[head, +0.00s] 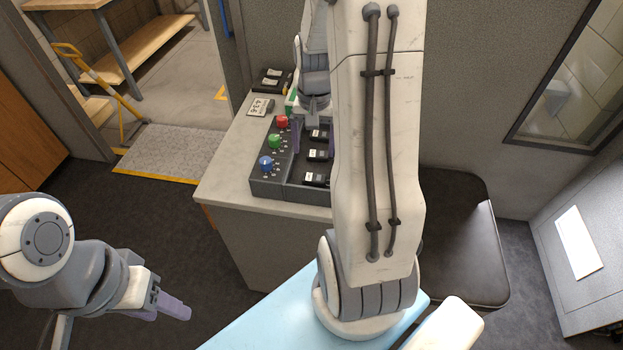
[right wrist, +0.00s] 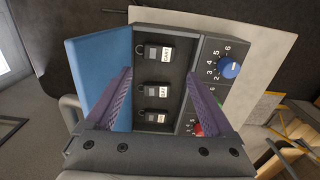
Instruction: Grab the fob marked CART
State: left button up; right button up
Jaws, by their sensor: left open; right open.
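Three black fobs with white labels lie in a row in a dark tray (head: 291,187). In the right wrist view they are the top fob (right wrist: 152,53), the middle fob (right wrist: 152,90) and the bottom fob (right wrist: 152,117). The top label may read CART, but the sideways print is too small to be sure. My right gripper (right wrist: 158,75) is open above the row, its purple fingers on either side and nothing between them gripped. My left gripper (head: 172,308) is open and empty, low at the left, away from the counter.
Red (head: 282,121), green (head: 274,141) and blue (head: 265,163) knobs stand on the panel beside the fobs. A small card (head: 260,107) lies on the counter (head: 222,180) behind. A dark padded seat (head: 462,245) is right of the counter. My right arm hides part of the tray.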

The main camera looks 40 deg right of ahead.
aim_at(314, 178)
jog(key=f, duration=0.4)
jog(key=shift+s+d, duration=0.1)
jog(key=shift+d, duration=0.1)
jog(key=shift+a+f+p, duration=0.15)
jog(key=shift+f+p, duration=0.35)
jog(key=shift+f, duration=2.7)
jog(key=c, duration=1)
